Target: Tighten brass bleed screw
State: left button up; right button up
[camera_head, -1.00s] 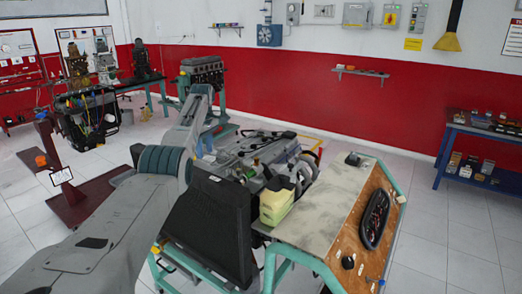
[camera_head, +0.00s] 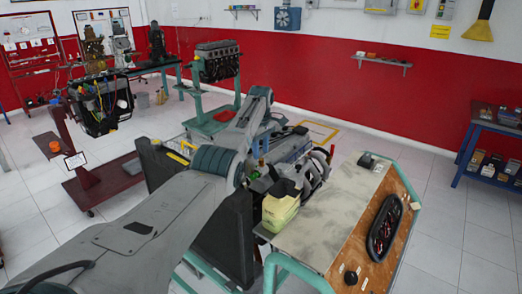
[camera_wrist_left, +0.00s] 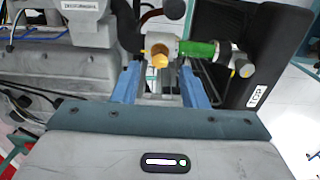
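The brass bleed screw (camera_wrist_left: 158,60) shows in the left wrist view as a yellow-gold knob on a pale metal fitting, beside a green cylinder (camera_wrist_left: 198,49). My left gripper (camera_wrist_left: 160,74) has its two blue fingers apart, one on each side of the screw's line. The screw appears just beyond or between the fingertips; contact cannot be told. In the head view my left arm reaches over the engine trainer (camera_head: 290,148), and its forearm hides the screw and most of the gripper. My right gripper is not in view.
A black radiator panel (camera_wrist_left: 275,50) stands close right of the fitting. Red wall and open floor lie behind.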

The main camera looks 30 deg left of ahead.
aim_at(262, 162)
pick_arm(q)
jog(key=shift+w+f, duration=0.25)
jog(key=shift+f, duration=0.8)
jog(key=shift+s+f+p, duration=0.2)
jog(key=shift+f+p, duration=0.1)
jog(key=shift+s, duration=0.1)
grip_shut()
